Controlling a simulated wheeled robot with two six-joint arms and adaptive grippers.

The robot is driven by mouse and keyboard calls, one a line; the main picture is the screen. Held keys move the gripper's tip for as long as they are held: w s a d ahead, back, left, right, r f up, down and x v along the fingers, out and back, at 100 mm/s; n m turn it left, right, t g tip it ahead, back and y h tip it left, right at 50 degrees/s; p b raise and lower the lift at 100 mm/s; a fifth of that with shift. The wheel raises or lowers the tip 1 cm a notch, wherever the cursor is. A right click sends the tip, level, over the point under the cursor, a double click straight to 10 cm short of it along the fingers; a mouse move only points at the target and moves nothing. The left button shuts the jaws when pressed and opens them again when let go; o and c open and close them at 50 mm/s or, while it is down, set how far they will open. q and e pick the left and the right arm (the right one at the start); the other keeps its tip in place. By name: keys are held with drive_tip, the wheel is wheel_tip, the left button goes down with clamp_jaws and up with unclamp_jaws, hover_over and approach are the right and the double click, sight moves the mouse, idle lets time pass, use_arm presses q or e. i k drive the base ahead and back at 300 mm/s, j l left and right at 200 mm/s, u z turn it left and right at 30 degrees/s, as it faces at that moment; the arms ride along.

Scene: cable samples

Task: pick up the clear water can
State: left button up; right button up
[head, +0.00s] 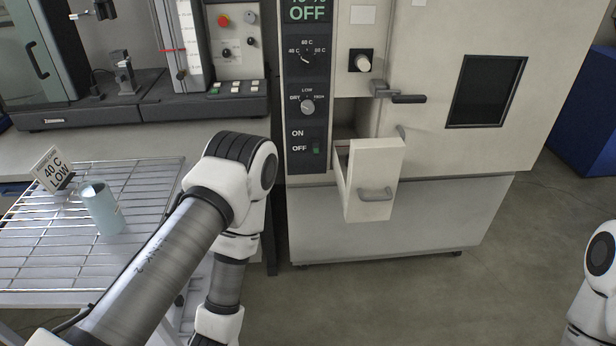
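A pale bluish, see-through can (101,208) stands upright on the wire rack (150,195) at the left of the head view. I take it for the clear water can; a small part sticks out at its upper left. My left arm crosses the picture to the right of the can, bends at the elbow and runs down out of the bottom edge. Its gripper is out of view. Only a piece of my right arm shows at the lower right edge, and its gripper is also out of view. Nothing is seen touching the can.
A small drawer (374,180) juts out of the big beige cabinet (440,130). A test machine (180,98) stands on the bench behind the rack.

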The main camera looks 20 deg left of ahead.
sight(96, 196)
drive_tip(key=k+l+u, duration=0.1)
drive_tip(key=u, duration=1.8)
drive_tip(key=l+z, duration=0.1)
drive_tip(key=z, duration=0.65)
drive_tip(key=l+z, duration=0.1)
drive_tip(key=z, duration=0.65)
drive_tip(key=u, duration=1.65)
drive_tip(key=l, duration=0.1)
